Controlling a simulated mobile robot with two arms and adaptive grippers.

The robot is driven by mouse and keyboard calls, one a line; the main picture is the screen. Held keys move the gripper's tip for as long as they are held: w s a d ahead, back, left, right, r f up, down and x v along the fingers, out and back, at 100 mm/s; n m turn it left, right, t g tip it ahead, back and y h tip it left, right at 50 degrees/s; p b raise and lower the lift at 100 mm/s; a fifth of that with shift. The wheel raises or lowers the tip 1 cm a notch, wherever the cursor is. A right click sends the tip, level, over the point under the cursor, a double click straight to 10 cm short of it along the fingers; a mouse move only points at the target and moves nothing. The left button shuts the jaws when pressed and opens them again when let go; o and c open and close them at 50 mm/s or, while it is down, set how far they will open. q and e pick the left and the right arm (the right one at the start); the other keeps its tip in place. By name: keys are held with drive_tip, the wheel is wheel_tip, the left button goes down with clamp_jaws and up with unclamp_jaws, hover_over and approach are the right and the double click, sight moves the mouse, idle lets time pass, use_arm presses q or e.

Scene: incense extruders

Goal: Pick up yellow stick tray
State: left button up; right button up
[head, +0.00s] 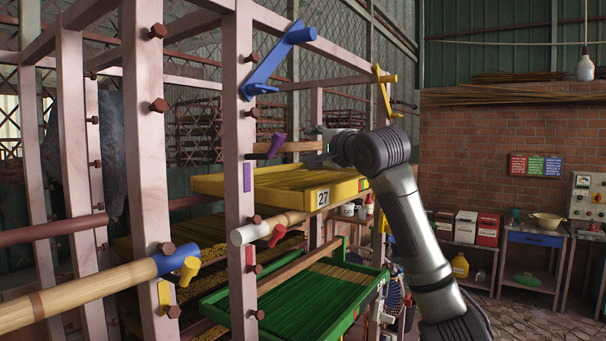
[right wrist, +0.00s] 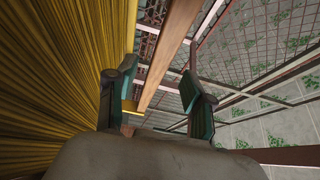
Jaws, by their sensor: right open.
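The yellow stick tray (head: 347,190) rests on the rack in the middle of the head view, filled with yellow sticks and marked with a "27" label. Its yellow sticks (right wrist: 55,70) fill the left of the right wrist view. My right gripper (head: 318,157) is just above the tray's far right part, reaching in from the right. In the right wrist view its two fingers (right wrist: 158,95) are apart, with a small yellow piece showing between them near the left finger. Whether they touch the tray I cannot tell. My left gripper is not in view.
A green tray (head: 350,305) with green sticks sits below. Pink rack posts (head: 239,150) stand in front. A blue lever (head: 275,62), a round wooden bar (head: 270,226) and a wooden beam (right wrist: 170,50) are close by. Open floor lies to the right.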

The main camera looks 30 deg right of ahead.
sight(306, 144)
drive_tip(key=w+p, duration=0.4)
drive_tip(key=shift+d+r, duration=0.2)
drive_tip(key=shift+d, duration=0.1)
drive_tip(key=shift+w+f, duration=0.25)
drive_tip(key=shift+w, duration=0.25)
drive_tip(key=shift+s, duration=0.1)
clamp_jaws()
drive_tip(key=shift+r, duration=0.1)
